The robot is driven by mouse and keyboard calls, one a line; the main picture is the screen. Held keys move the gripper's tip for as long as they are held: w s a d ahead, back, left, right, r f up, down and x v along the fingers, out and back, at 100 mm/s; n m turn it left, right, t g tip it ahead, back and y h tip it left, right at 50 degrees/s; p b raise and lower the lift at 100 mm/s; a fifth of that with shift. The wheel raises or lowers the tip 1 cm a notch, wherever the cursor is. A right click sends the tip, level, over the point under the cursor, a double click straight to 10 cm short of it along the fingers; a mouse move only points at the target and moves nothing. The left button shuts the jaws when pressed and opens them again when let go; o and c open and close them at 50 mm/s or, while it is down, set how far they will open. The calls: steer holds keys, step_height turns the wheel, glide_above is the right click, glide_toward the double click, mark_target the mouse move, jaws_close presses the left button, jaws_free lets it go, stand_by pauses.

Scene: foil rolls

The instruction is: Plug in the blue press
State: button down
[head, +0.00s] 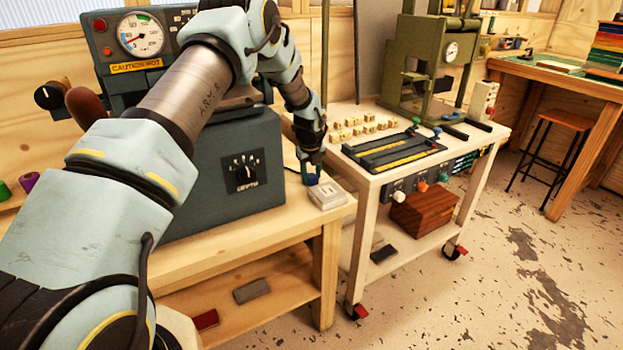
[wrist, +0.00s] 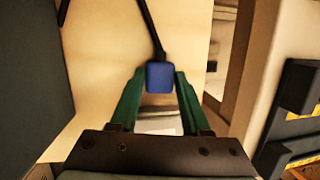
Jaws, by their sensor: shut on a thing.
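The blue-grey press (head: 222,185) stands on the wooden bench, with a gauge, a "CAUTION HOT" label and a dial on its body. My gripper (head: 306,172) is just right of the press and shut on a blue plug (head: 311,180). In the wrist view the blue plug (wrist: 160,76) sits between the green fingertips of my gripper (wrist: 159,78), with a black cord running up from it. A pale outlet block (head: 327,195) lies at the bench's right corner, close to the plug; whether they touch is unclear. Its sockets are not clear.
A white wheeled cart (head: 345,150) stands right of the bench, with small blocks, a black rack (head: 393,150) and a green press (head: 435,65). Coloured plugs hang along its front. Open floor lies at the lower right. A stool (head: 556,130) stands farther back.

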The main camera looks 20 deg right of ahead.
mark_target(312, 177)
step_height(312, 177, up, 10)
steer(key=b, duration=0.2)
stand_by(0.5)
steer(key=s+d+y+p, duration=0.1)
steer(key=s+y+p, duration=0.1)
steer(key=s+p, duration=0.5)
steer(key=shift+s+n+p, duration=0.3)
steer(key=shift+s+p, duration=0.05)
steer(key=shift+s, duration=0.85)
steer(key=shift+d+f, duration=0.1)
steer(key=shift+f+b, duration=2.1)
steer(key=shift+f, duration=0.65)
